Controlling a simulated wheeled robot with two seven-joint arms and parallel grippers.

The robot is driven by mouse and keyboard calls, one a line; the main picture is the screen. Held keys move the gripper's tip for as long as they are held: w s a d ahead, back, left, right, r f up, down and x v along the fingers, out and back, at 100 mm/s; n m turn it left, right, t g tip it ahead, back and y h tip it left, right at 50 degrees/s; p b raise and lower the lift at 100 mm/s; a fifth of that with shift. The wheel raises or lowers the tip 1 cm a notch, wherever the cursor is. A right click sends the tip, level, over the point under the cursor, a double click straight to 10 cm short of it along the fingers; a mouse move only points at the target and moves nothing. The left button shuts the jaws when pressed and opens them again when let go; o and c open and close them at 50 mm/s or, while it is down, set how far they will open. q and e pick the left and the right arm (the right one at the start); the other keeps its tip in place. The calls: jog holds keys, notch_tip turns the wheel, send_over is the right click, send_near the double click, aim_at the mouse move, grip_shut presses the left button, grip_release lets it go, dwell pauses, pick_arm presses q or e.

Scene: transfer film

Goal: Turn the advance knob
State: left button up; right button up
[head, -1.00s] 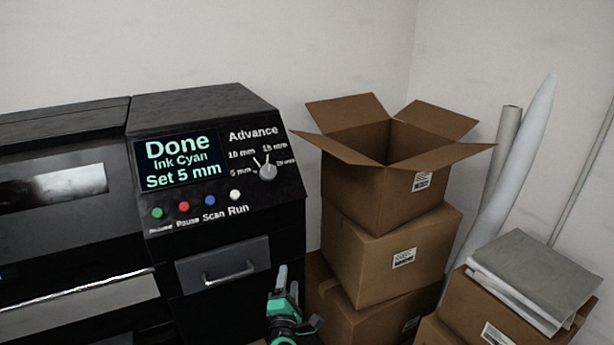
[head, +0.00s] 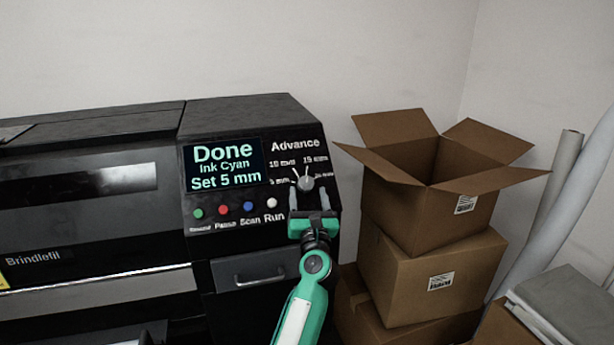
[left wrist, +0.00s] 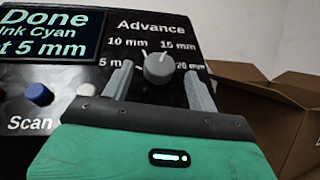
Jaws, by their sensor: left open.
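The advance knob (head: 305,184) is a small grey dial with a white mark on the black printer's panel, below the word "Advance". Labels from 5 mm to 20 mm surround it. The screen (head: 223,165) reads "Done, Ink Cyan, Set 5 mm". My left gripper (head: 308,194) is open just below the knob, its two grey fingers pointing up at the panel. In the left wrist view the knob (left wrist: 158,68) shows between and slightly beyond the fingertips, and nothing is held. My right gripper is not in view.
Green, red, blue and white buttons (head: 272,203) sit left of the gripper. A drawer handle (head: 260,277) is below. Stacked cardboard boxes (head: 430,275), the top one open, stand close to the right. Rolls (head: 560,215) lean at the wall.

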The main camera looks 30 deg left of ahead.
aim_at(307, 190)
pick_arm(q)
jog(key=p+x, duration=0.1)
jog(key=x, duration=0.4)
jog(key=shift+s, duration=0.1)
jog(key=shift+f, duration=0.1)
jog(key=c, duration=1)
